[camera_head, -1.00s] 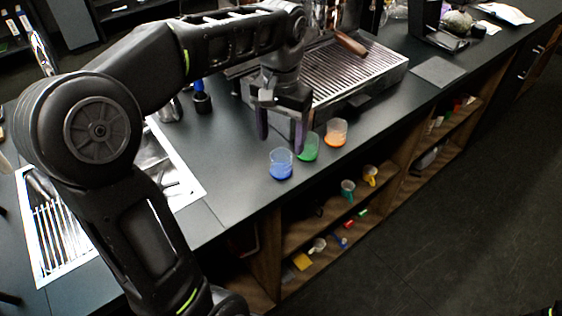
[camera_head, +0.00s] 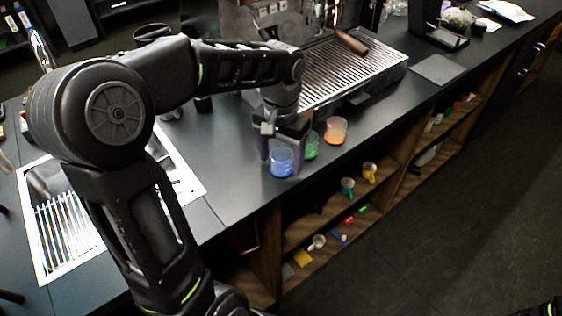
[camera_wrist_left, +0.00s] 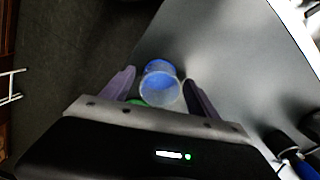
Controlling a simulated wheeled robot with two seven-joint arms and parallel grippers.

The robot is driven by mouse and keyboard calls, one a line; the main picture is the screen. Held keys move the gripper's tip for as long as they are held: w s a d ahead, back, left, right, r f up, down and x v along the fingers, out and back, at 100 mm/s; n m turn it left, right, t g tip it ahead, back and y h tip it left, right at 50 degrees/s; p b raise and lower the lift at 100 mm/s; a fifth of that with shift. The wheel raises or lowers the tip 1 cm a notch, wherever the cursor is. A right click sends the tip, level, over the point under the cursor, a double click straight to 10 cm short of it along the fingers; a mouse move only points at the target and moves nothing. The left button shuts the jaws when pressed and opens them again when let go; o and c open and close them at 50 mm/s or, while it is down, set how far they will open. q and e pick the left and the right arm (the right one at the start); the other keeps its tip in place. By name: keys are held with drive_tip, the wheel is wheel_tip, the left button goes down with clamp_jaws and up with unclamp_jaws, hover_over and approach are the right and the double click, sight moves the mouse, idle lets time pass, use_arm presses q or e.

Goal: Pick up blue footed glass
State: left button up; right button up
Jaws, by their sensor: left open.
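The blue footed glass (camera_head: 281,163) stands upright on the dark counter, near its front edge. It is a clear cup with blue in its lower part. My left gripper (camera_head: 282,158) is open and low over the counter, just behind the glass in the head view. In the left wrist view the blue glass (camera_wrist_left: 160,82) lies between the tips of the open fingers (camera_wrist_left: 155,88). I cannot tell whether either finger touches it. My right gripper is not in view.
A green glass (camera_head: 311,145) stands close to the right of the blue one, and an orange glass (camera_head: 336,131) is beyond it. An espresso machine's slatted tray (camera_head: 355,70) is behind. A sink (camera_head: 62,222) is at left. Open shelves (camera_head: 318,228) with cups are below the counter.

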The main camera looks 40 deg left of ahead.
use_arm(q)
drive_tip(key=shift+f, duration=0.3)
idle(0.4)
clamp_jaws()
idle(0.6)
drive_tip(key=shift+r, duration=0.1)
wheel_tip(320, 180, up, 10)
idle(0.4)
idle(0.8)
